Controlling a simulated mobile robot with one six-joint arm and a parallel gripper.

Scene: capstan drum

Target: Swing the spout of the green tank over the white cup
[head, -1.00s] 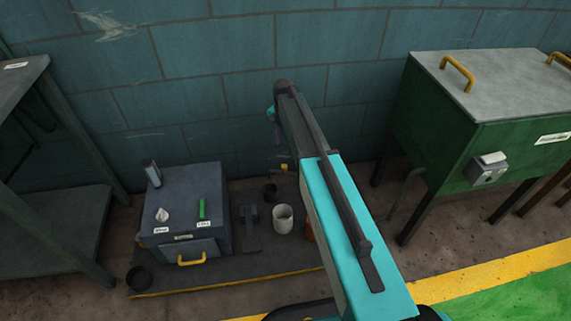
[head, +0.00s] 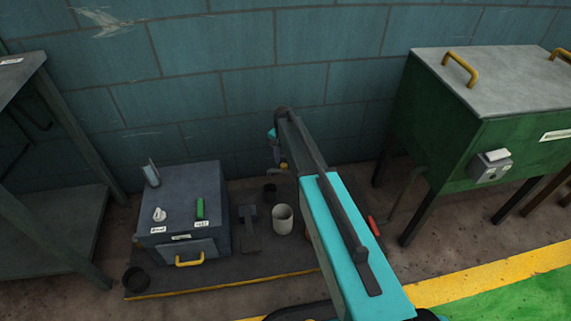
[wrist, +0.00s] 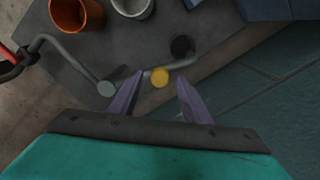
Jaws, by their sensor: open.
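The green tank (head: 450,140) stands on dark legs at the right in the head view. A grey bent pipe (head: 405,200) comes down below it, with a red sleeve (head: 374,226) near my arm. In the wrist view a grey pipe (wrist: 72,65) with a red part runs from the left to a round grey end. The white cup (head: 283,219) stands on the dark mat; its rim shows at the top of the wrist view (wrist: 132,8). My gripper (wrist: 159,80) is open and empty, its purple fingers either side of a yellow round cap (wrist: 160,77); contact cannot be told.
An orange cup (wrist: 76,14) stands beside the white cup. A small dark cup (head: 270,192) is behind it. A grey box (head: 184,215) with a yellow handle stands to the left on the mat (head: 225,278). The wall is close behind.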

